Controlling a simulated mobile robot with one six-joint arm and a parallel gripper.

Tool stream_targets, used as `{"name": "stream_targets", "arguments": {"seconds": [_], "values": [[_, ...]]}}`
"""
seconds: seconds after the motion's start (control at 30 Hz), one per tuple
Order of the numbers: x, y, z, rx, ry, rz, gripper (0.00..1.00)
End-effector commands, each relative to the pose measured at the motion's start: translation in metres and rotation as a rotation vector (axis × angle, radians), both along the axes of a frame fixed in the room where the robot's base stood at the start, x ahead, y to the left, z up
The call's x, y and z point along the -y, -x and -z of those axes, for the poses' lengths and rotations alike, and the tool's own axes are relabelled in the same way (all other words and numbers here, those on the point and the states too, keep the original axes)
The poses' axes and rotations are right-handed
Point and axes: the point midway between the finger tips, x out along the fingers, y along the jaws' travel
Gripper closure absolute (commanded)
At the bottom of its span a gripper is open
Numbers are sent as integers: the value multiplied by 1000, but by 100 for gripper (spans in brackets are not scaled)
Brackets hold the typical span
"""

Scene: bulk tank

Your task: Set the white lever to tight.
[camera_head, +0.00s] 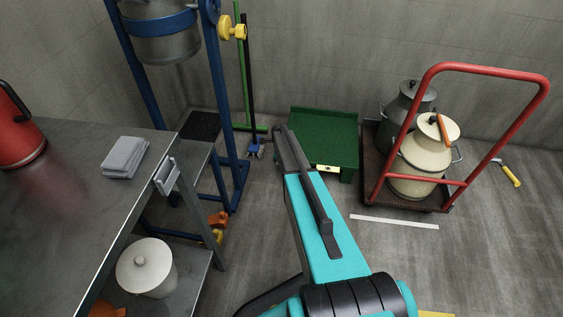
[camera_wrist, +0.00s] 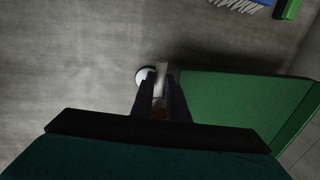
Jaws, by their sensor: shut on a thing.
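In the wrist view my gripper (camera_wrist: 160,82) reaches down beside the green box, its two dark fingers close together. They are shut on a narrow pale lever (camera_wrist: 161,68), whose end shows between and just beyond the fingertips. A round white disc (camera_wrist: 144,75) sits just left of the fingertips, partly covered by the left finger. A small brownish patch shows between the fingers lower down; I cannot tell what it is. In the head view my arm extends toward the green box (camera_head: 322,128), and the lever and fingertips cannot be made out there. No tight marking is readable.
A blue frame (camera_head: 233,140) holding a metal vessel (camera_head: 155,35) stands left of my arm. A steel table (camera_head: 60,210) with grey cloths (camera_head: 125,157) is at the left. A red-handled cart (camera_head: 437,68) with two cans stands right. A blue-headed brush (camera_wrist: 240,4) lies nearby.

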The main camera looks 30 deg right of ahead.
Motion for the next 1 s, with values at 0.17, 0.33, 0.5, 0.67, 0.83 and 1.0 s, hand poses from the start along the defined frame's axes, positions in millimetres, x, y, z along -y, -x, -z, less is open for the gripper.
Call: {"name": "stream_targets", "arguments": {"seconds": [0.17,0.33,0.5,0.67,0.83,1.0], "values": [[0,-2,-1,7,1,1,100],[-1,-2,-1,4,3,-1,67],[-1,-2,-1,2,2,-3,67],[-2,-1,-2,1,3,-3,67],[-3,1,-11,1,3,-3,67],[-5,4,-30,1,3,-3,67]]}}
